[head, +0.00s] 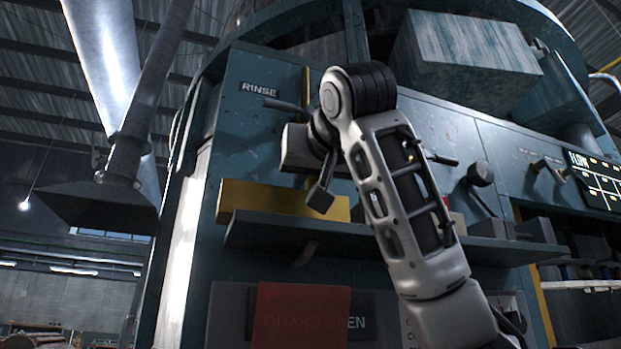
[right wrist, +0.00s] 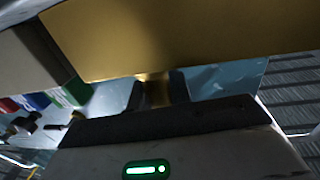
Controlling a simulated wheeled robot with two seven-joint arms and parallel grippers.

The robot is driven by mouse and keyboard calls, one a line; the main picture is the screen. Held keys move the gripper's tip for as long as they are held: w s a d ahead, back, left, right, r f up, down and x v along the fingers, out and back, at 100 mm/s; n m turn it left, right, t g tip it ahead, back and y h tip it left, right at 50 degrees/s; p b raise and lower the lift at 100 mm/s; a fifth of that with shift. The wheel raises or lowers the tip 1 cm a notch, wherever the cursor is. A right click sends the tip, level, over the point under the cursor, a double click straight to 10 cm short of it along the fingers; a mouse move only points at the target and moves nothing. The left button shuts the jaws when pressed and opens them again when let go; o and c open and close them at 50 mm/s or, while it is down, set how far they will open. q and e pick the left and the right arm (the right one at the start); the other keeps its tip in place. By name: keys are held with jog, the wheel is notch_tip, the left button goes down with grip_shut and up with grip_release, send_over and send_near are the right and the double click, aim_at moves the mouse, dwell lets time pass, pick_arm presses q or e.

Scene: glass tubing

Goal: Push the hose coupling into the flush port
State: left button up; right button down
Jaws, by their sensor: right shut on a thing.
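My right gripper (head: 300,147) is in front of the blue panel, below and right of the RINSE label, its fingertips unclear in the head view. In the right wrist view, its two dark fingers (right wrist: 157,88) are shut on a short brass-coloured piece (right wrist: 156,93), which appears to be the hose coupling. The upper end of this piece meets or overlaps a broad gold surface in that view; I cannot tell whether they touch. I cannot make out a flush port in either view; the gripper and arm cover part of the panel. My left gripper is not in view.
A yellow block (head: 248,201) sits on a dark ledge (head: 290,236) below the gripper. A narrow yellow upright (head: 306,88) stands behind it. A RINSE label (head: 259,88), a black-knobbed lever (head: 481,174) and a red cover (head: 303,312) are on the machine. Open hall lies left.

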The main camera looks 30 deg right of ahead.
jog(key=c, duration=1.2)
grip_release()
jog(key=shift+f, duration=0.25)
pick_arm(q)
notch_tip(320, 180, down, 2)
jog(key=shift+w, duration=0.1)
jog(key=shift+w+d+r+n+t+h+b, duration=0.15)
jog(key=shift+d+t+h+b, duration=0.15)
jog(key=shift+b, duration=1.45)
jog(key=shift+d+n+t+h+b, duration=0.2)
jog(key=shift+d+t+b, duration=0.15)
jog(key=shift+b, duration=1.35)
pick_arm(e)
jog(key=shift+v, duration=8)
jog(key=shift+r, duration=0.1)
